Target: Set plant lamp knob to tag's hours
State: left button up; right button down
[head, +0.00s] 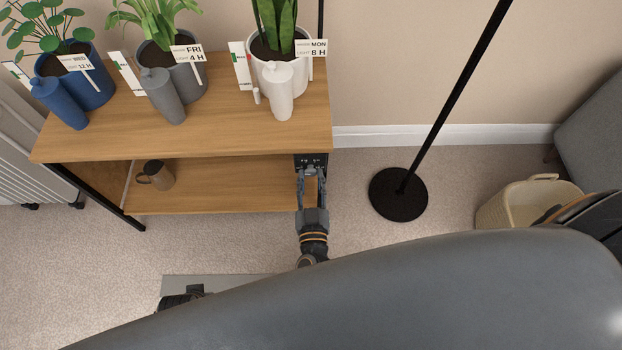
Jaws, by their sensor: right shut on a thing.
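A small black control box (311,158) sits at the front right corner of the wooden shelf unit (200,139). My right gripper (312,172) reaches up to its face, shut on what seems to be its knob; the fingers hide the knob and its setting. Three plant tags stand in the pots: a blue-pot tag (77,63) reading 12 H, a grey-pot tag (187,53) reading FRI 4 H, and a white-pot tag (312,48) reading MON 8 H. My left gripper is not recognisable in this view.
Blue (61,105), grey (163,97) and white (279,92) bottles stand before the pots. A mug (156,175) is on the lower shelf. A black pole on a round base (398,194) and a woven basket (520,203) stand right. A radiator (28,160) is left.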

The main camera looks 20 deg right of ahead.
jog(key=m, duration=0.3)
jog(key=shift+m, duration=1.2)
jog(key=m+b, duration=0.1)
jog(key=m, duration=0.2)
jog(key=shift+m, duration=0.3)
jog(key=shift+f+m, duration=0.1)
jog(key=shift+m, duration=0.3)
jog(key=m, duration=0.2)
jog(key=shift+m+b, duration=0.35)
jog(key=shift+m, duration=0.05)
jog(key=m+b, duration=0.2)
jog(key=m, duration=0.6)
jog(key=shift+b, duration=0.3)
pick_arm(q)
notch_tip(320, 180, up, 16)
jog(key=t, duration=0.1)
jog(key=shift+a+r, duration=0.15)
pick_arm(e)
jog(key=shift+m, duration=0.7)
pick_arm(q)
jog(key=shift+r, duration=0.1)
pick_arm(e)
jog(key=c, duration=1)
grip_release()
